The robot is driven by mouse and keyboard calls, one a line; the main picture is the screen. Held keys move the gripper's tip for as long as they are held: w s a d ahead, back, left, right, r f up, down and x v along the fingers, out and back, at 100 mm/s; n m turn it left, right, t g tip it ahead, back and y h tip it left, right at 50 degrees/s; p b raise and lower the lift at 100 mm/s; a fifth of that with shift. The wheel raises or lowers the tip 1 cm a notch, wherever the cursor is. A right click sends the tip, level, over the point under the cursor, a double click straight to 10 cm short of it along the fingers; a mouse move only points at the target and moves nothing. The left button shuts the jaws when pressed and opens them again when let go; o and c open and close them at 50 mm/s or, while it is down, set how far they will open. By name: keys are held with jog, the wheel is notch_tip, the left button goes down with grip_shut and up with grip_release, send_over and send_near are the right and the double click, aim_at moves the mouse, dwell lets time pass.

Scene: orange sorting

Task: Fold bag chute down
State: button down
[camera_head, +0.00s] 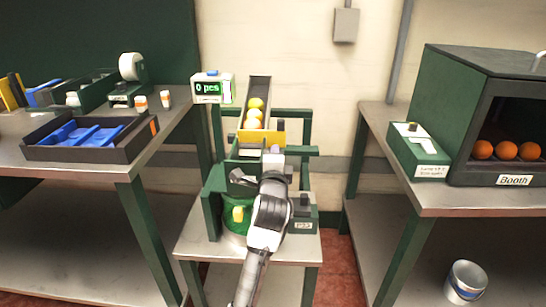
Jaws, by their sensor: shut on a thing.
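A bagging stand is at the centre of the head view. A dark sloped channel (258,88) at its top holds yellow and pale round fruit (254,113) behind a yellow front plate (274,134). Below it is the bag chute (246,150), a grey-green piece partly hidden by my arm. My gripper (275,152) is at the chute's right side and is shut on it; the fingertips are small and the exact contact is hard to see. A green bag (232,221) with a yellow tab hangs below, left of my arm.
A counter display (212,88) reads "0 pcs". A small dark green box (303,221) stands right of my arm. The left bench holds a black tray (42,151) with blue inserts. The right bench holds a booth (455,115) with oranges. A metal bucket (465,283) is below it.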

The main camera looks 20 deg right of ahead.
jog(key=shift+f, duration=0.2)
jog(key=c, duration=1.4)
grip_release()
jog(key=shift+o, duration=0.2)
jog(key=shift+s, duration=0.2)
